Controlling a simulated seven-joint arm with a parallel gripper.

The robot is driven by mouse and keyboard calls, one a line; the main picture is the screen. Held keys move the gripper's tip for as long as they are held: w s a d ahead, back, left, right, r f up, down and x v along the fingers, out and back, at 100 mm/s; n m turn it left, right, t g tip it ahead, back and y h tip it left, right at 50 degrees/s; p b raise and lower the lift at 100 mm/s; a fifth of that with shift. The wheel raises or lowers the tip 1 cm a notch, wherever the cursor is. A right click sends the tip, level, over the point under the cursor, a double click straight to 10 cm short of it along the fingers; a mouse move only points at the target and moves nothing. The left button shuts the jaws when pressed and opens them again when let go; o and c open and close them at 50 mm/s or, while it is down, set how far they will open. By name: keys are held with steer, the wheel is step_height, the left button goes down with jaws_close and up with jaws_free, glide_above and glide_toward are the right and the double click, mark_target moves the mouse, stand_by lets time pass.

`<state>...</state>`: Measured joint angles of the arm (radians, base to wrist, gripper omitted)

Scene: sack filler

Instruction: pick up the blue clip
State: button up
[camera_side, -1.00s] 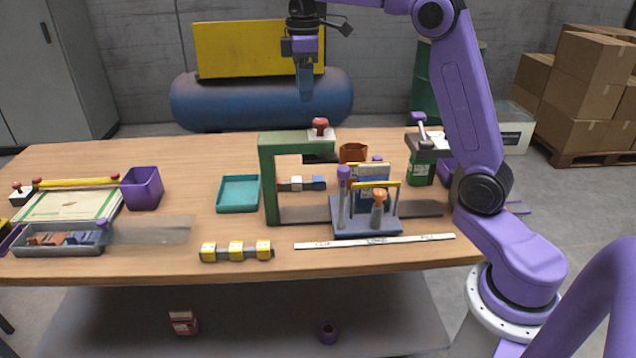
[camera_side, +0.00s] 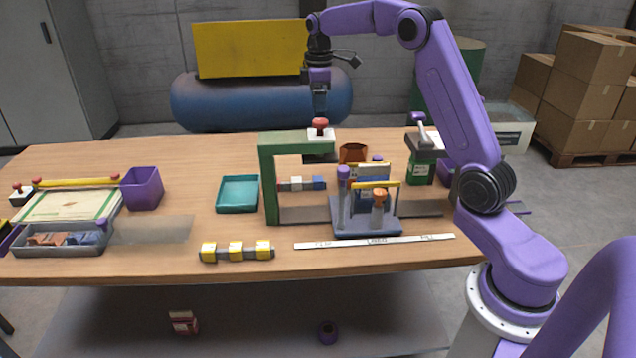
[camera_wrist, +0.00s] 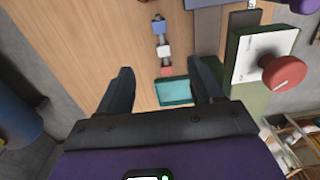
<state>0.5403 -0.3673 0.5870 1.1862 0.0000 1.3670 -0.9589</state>
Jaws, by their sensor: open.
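The blue clip (camera_side: 318,183) is at the right end of a short row on the table, beside a white clip (camera_side: 296,184) and a red one; I see it through the opening of the green frame. In the wrist view the blue clip (camera_wrist: 158,25) is at the top, with the white clip (camera_wrist: 164,51) and red clip (camera_wrist: 167,71) below it. My gripper (camera_side: 320,114) is high above the table's back part, well above the clips. Its two fingers (camera_wrist: 163,82) are apart with nothing held between them.
The green frame (camera_side: 268,190) with a red knob (camera_side: 320,124) on top rises close to the clips. A teal tray (camera_side: 237,208) lies left of it. A slate stand (camera_side: 365,229) with posts and an orange-topped tool is at front right. Bare wood lies left of the tray.

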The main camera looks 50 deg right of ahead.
glide_above(318, 178)
steer(key=f, duration=1.6)
steer(key=shift+s, duration=0.2)
steer(key=shift+w+f, duration=0.2)
steer(key=shift+f, duration=2.6)
steer(key=shift+c, duration=0.3)
steer(key=c, duration=1)
